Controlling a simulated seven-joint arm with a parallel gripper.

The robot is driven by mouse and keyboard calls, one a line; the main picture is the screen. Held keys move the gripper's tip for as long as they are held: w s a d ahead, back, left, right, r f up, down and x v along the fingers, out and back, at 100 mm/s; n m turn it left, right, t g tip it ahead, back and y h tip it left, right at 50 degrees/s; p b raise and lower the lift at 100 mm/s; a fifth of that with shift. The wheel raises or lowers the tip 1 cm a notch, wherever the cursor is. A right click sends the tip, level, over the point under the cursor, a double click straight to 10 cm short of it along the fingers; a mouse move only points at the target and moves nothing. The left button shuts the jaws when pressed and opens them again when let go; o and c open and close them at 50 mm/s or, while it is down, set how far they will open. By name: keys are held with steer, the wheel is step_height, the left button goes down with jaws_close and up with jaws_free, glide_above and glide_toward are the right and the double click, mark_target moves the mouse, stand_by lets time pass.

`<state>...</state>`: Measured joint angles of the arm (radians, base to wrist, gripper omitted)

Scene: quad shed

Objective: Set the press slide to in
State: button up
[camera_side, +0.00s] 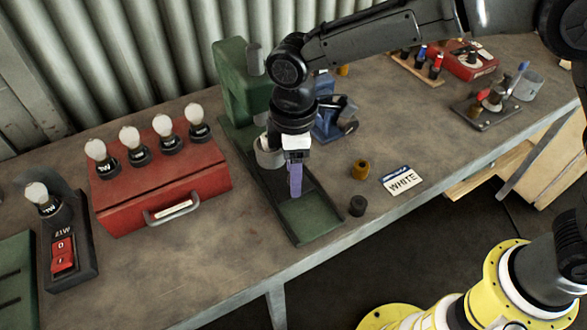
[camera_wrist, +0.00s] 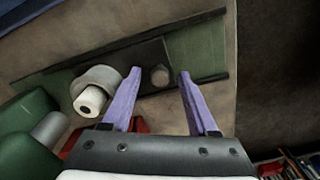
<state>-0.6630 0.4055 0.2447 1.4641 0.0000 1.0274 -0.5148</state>
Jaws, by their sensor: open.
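The green press (camera_side: 232,78) stands at the back of the bench, with a flat green base (camera_side: 310,217) between two dark rails running toward the front edge. A dark slide plate (camera_wrist: 143,58) lies between the rails in the wrist view, with a grey knob (camera_wrist: 159,76) on it. A grey cup-like part with a white centre (camera_wrist: 92,92) is beside the knob. My gripper (camera_side: 295,184) points down over the rails, its purple fingers apart. In the wrist view the knob shows between the fingertips (camera_wrist: 160,73); contact cannot be told. In the side view my gripper hides the knob.
A red box (camera_side: 165,185) with several bulbs stands left of the press. A blue vise-like tool (camera_side: 330,118) is close behind my gripper on the right. A brass part (camera_side: 360,170), a black cap (camera_side: 357,205) and a "WHITE" card (camera_side: 401,181) lie right of the rails.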

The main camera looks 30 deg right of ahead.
jaws_close()
stand_by(1.4)
